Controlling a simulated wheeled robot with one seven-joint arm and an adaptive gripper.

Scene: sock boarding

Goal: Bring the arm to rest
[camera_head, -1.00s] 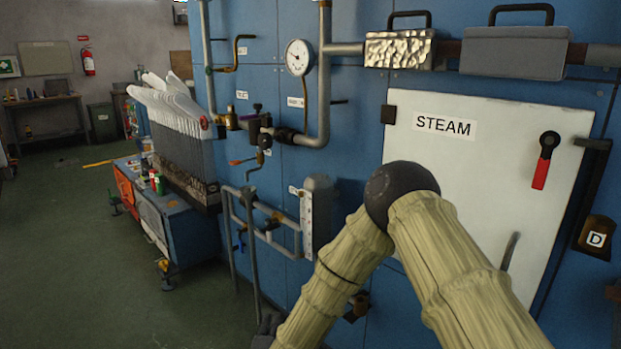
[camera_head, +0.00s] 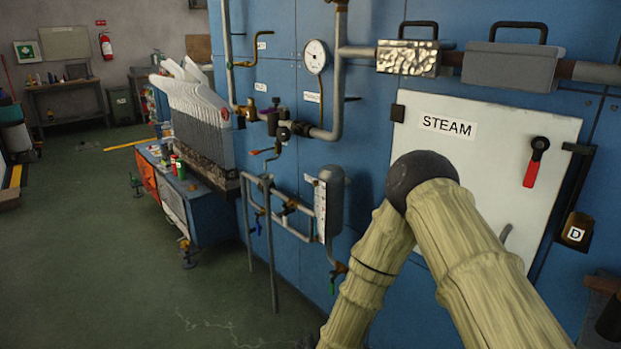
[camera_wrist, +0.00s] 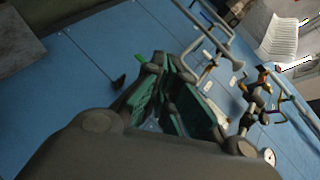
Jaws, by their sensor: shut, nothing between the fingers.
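My arm (camera_head: 480,255) is bent, with its dark elbow joint (camera_head: 422,178) in front of the white STEAM door (camera_head: 480,190) in the head view. Its lower part runs out of the bottom of that view, so my gripper does not show there. In the wrist view my gripper (camera_wrist: 167,75) has dark fingers with teal inner faces. It is shut and holds nothing. The blue panel wall (camera_wrist: 80,75) lies beyond it; I cannot tell how far away.
Pipes, valves and a pressure gauge (camera_head: 316,57) stick out from the blue wall left of the door. A red-handled lever (camera_head: 535,161) is on the door. A rack of white socks (camera_head: 195,100) stands over a blue cart (camera_head: 185,208). The green floor (camera_head: 90,240) at left is mostly clear.

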